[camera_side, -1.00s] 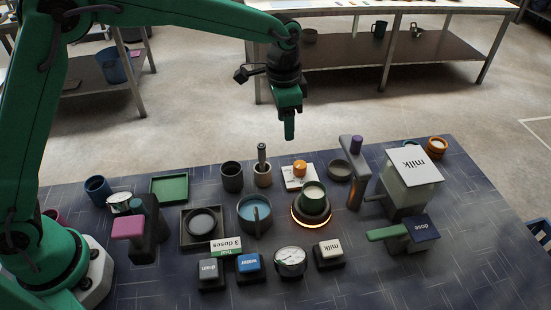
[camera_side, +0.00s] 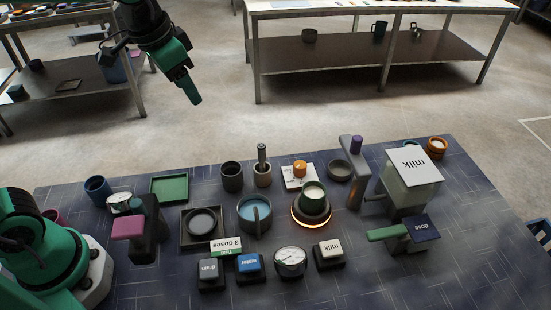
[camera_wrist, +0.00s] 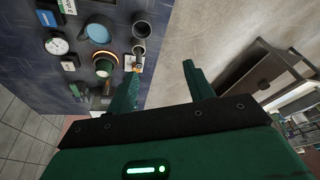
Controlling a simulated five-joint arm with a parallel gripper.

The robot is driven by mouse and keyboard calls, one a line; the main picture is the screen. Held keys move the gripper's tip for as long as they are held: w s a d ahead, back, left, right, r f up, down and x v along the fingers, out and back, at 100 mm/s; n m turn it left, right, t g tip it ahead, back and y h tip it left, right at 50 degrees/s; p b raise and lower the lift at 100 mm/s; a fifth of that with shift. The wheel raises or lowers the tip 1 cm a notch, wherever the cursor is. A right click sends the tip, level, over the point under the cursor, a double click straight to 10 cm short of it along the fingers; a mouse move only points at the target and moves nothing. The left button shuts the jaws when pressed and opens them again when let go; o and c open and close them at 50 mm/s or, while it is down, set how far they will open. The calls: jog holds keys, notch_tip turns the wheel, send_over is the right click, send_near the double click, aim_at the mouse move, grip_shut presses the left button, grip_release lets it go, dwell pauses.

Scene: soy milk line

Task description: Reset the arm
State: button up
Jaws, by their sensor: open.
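My gripper (camera_side: 188,84) is up in the air at the upper left in the side view, beyond the far edge of the work table (camera_side: 310,165). In the wrist view my gripper (camera_wrist: 158,82) shows two green fingers spread apart with nothing between them. It is open and empty, well clear of everything on the table. The table's items stand to the left in the wrist view, among them a blue-filled pot (camera_wrist: 98,33) and a round heater (camera_wrist: 103,63) with a glowing ring.
On the table stand a milk dispenser (camera_side: 413,180), a pink-topped press (camera_side: 130,228), a green tray (camera_side: 169,188), a gauge (camera_side: 290,261) and several labelled buttons. A shelf bench (camera_side: 345,50) stands behind, another at the upper left (camera_side: 60,78). Open floor lies between.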

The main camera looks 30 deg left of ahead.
jog(key=s+a+f+n+t, duration=0.2)
jog(key=s+a, duration=0.3)
jog(key=s, duration=0.8)
jog(key=shift+a+n+y, duration=0.3)
jog(key=shift+n, duration=0.6)
